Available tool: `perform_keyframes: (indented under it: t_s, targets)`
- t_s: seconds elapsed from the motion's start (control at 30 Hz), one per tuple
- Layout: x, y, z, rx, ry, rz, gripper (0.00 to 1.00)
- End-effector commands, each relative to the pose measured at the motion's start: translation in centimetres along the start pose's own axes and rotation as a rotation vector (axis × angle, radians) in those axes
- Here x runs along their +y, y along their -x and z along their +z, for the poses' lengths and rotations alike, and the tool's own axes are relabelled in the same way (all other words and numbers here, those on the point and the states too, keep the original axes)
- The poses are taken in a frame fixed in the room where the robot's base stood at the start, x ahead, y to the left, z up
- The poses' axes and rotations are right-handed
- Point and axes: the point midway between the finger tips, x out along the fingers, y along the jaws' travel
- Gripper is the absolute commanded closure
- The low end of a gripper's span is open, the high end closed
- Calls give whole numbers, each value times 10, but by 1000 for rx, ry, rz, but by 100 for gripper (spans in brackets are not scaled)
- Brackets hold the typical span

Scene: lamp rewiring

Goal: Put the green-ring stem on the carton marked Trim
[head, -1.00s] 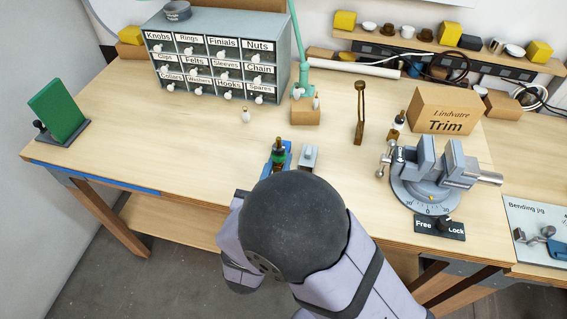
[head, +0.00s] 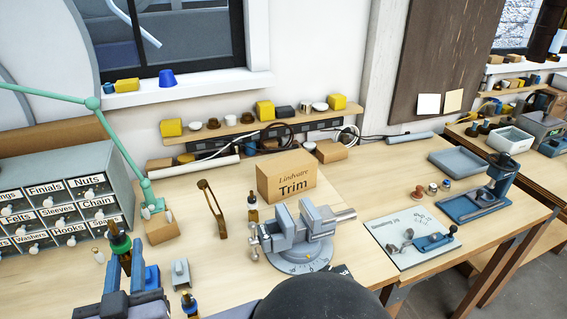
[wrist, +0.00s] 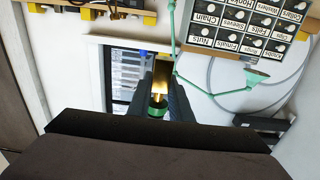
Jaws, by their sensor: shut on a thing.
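The green-ring stem (head: 118,242) is at the lower left of the head view, upright, with a dark upper part above its green ring. My gripper (head: 125,270) is around its lower part, shut on it. In the wrist view, the dark fingers of my gripper (wrist: 160,92) hold the brass stem with its green ring (wrist: 157,109) between them. The carton marked Trim (head: 287,183) stands at the back of the bench, right of and beyond my gripper. Nothing is seen on its top.
A grey vise (head: 300,240) stands in front of the carton. A dark-topped stem (head: 253,210) and a bronze upright frame (head: 213,210) stand left of it. Another stem (head: 190,304) and a small grey block (head: 180,273) are right of my gripper. A drawer cabinet (head: 65,205) is at left.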

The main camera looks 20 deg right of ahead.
Motion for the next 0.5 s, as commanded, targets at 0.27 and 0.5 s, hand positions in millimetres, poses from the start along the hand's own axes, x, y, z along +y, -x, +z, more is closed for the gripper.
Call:
perform_keyframes:
  t_s: [0.27,0.5]
  targets:
    - [0,0,-45,5,-7,0,100]
    - [6,-40,-43,3,0,79,100]
